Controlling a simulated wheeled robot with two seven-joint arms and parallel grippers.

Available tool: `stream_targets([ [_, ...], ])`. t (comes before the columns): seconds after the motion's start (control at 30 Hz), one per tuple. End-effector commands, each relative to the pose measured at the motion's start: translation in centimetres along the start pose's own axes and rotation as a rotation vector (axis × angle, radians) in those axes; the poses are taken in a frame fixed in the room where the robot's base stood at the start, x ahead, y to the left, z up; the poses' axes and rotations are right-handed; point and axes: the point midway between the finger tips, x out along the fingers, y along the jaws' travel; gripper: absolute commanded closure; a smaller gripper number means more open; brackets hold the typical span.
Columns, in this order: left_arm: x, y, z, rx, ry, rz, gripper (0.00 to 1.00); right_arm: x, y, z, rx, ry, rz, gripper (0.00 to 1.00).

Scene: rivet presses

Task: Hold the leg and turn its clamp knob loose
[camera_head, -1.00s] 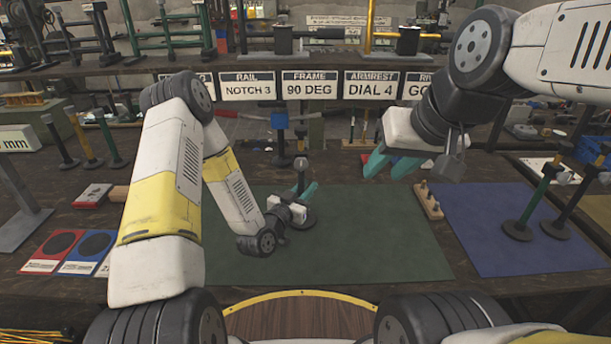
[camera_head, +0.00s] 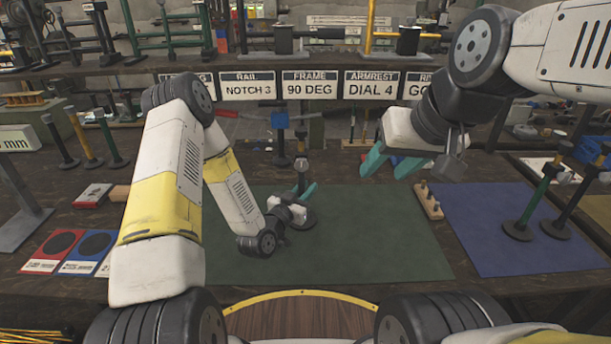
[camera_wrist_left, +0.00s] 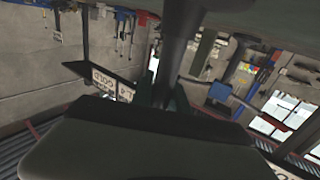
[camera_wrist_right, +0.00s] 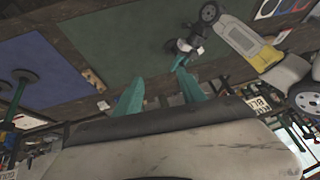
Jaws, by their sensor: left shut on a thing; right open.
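The leg is a dark upright post on a round black base (camera_head: 303,219), standing on the green mat (camera_head: 380,245). A small grey knob-like part (camera_head: 301,164) shows near its top. My left gripper (camera_head: 305,191) is shut on the leg's post, below that part. In the left wrist view the dark post (camera_wrist_left: 178,45) rises between the teal fingers. My right gripper (camera_head: 388,165) is open and empty, in the air to the right of the leg and apart from it. Its spread teal fingers also show in the right wrist view (camera_wrist_right: 159,88).
A blue-topped stand (camera_head: 280,135) is behind the leg. A wooden block with pegs (camera_head: 428,201) lies at the green mat's right edge. The blue mat (camera_head: 485,225) has dark posts on round bases near its right side. The front of the green mat is clear.

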Motion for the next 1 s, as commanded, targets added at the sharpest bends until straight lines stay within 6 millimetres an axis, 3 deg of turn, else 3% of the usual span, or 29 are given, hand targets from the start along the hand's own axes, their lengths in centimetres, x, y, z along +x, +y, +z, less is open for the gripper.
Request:
stream_targets([
  [0.17,0.0,0.0,0.0,0.000,0.000,0.000,1.00,0.7,-0.2,-0.7,-0.148,-0.059,0.044,0.45],
  [0.47,0.0,0.0,0.0,0.000,0.001,0.000,1.00,4.8,-2.3,-3.7,-0.872,-0.363,0.085,0.45],
  [0.73,0.0,0.0,0.0,0.000,0.001,0.000,1.00,9.7,-5.4,-6.3,-1.548,-0.572,-0.125,0.45],
  [1.0,0.0,0.0,0.0,0.000,0.001,0.000,1.00,13.3,-8.6,-9.5,-2.149,-0.541,-0.468,0.45],
])
